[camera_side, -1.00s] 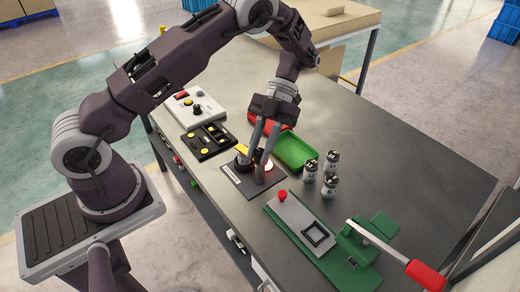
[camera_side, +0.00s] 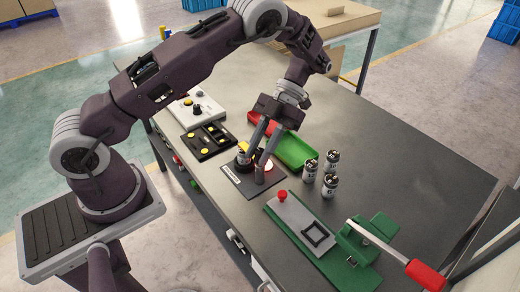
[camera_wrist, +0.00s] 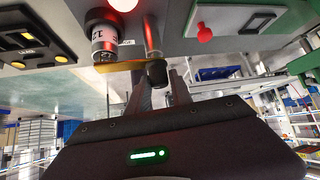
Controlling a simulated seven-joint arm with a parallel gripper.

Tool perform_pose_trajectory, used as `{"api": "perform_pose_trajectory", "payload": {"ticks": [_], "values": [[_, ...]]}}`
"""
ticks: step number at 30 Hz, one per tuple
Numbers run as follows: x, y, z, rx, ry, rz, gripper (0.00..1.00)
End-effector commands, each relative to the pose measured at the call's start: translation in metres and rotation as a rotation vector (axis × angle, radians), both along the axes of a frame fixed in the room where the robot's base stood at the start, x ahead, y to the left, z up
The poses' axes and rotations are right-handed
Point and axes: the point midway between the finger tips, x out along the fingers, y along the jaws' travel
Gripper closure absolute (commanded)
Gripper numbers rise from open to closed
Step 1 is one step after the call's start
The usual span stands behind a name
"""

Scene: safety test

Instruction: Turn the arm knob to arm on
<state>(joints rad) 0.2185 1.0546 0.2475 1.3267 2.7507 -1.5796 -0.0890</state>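A dark knob (camera_side: 197,109) stands on the white control box (camera_side: 208,99) at the back left of the table in the side view. Its marking and setting are too small to read. My gripper (camera_side: 255,163) is well to the front right of the box, low over a black plate (camera_side: 233,180). Its two fingers show apart, beside a metal post (camera_wrist: 152,38) and a yellow bar (camera_wrist: 122,67). A labelled canister (camera_wrist: 104,42) stands next to the post. A red light (camera_side: 268,165) glows on the plate. The knob is not in the wrist view.
A black tray (camera_side: 196,146) with yellow parts lies between the plate and the box. A red tray (camera_side: 258,119) and a green tray (camera_side: 297,151) lie behind my gripper. Several canisters (camera_side: 330,186) and a green press with a red-handled lever (camera_side: 424,275) are at right.

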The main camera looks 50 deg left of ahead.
Motion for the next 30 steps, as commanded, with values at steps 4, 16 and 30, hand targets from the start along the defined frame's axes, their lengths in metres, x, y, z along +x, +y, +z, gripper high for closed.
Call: {"api": "perform_pose_trajectory", "payload": {"ticks": [4,16,30], "values": [[0.000,0.000,0.000,0.000,-0.001,0.000,0.55],[0.021,0.005,0.019,0.000,-0.006,0.001,0.55],[0.049,0.012,0.050,0.001,0.000,0.001,0.55]]}}
